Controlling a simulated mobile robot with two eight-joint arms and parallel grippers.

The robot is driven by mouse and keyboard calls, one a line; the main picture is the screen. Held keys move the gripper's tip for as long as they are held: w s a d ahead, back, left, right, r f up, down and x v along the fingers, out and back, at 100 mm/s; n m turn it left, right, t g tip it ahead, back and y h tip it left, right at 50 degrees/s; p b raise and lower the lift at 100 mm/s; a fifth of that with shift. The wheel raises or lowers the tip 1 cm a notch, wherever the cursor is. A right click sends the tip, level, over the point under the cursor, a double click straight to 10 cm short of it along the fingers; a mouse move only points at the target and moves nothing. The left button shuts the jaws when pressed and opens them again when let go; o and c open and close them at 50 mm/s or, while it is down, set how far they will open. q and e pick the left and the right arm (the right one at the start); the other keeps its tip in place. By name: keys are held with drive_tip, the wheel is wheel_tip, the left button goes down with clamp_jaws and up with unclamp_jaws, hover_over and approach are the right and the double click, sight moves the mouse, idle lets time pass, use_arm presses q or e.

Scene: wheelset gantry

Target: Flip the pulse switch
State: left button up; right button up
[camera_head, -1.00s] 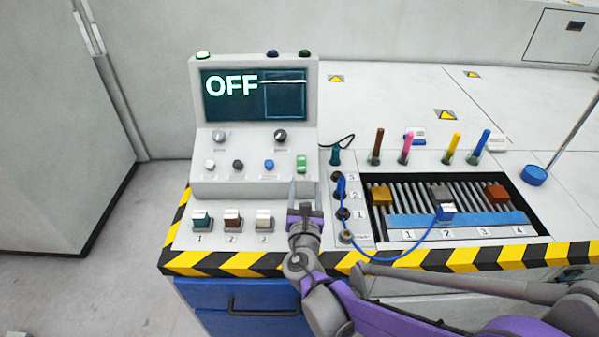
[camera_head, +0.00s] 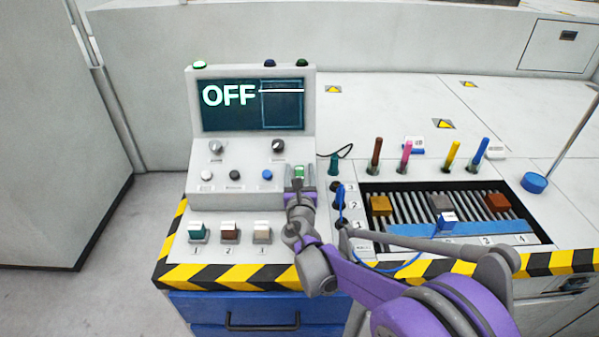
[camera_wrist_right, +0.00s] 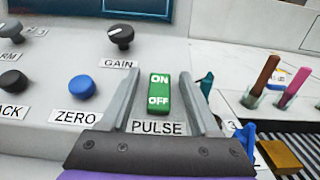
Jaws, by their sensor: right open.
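The pulse switch is a green rocker (camera_wrist_right: 159,95) marked ON at the top and OFF at the bottom, above a PULSE label (camera_wrist_right: 157,127) in the right wrist view. It also shows as a small green patch in the head view (camera_head: 299,172). My right gripper (camera_wrist_right: 165,95) is open, with one finger on each side of the switch and a gap to it on both sides. In the head view my right gripper (camera_head: 299,178) is at the right end of the console's front panel. The console screen (camera_head: 253,105) reads OFF. My left gripper is not in view.
A blue ZERO button (camera_wrist_right: 82,86) and a black GAIN knob (camera_wrist_right: 121,36) are near the switch. Three coloured buttons (camera_head: 230,232) stand on the lower panel. To the right are a blue cable (camera_head: 341,205) and a roller tray (camera_head: 522,237) with blocks.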

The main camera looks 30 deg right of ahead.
clamp_jaws()
idle(0.4)
drive_tip(key=shift+t, duration=0.4)
drive_tip(key=shift+s+a+f+t+h, duration=0.1)
drive_tip(key=shift+s+t+h, duration=0.05)
drive_tip(key=shift+t+h, duration=0.45)
unclamp_jaws()
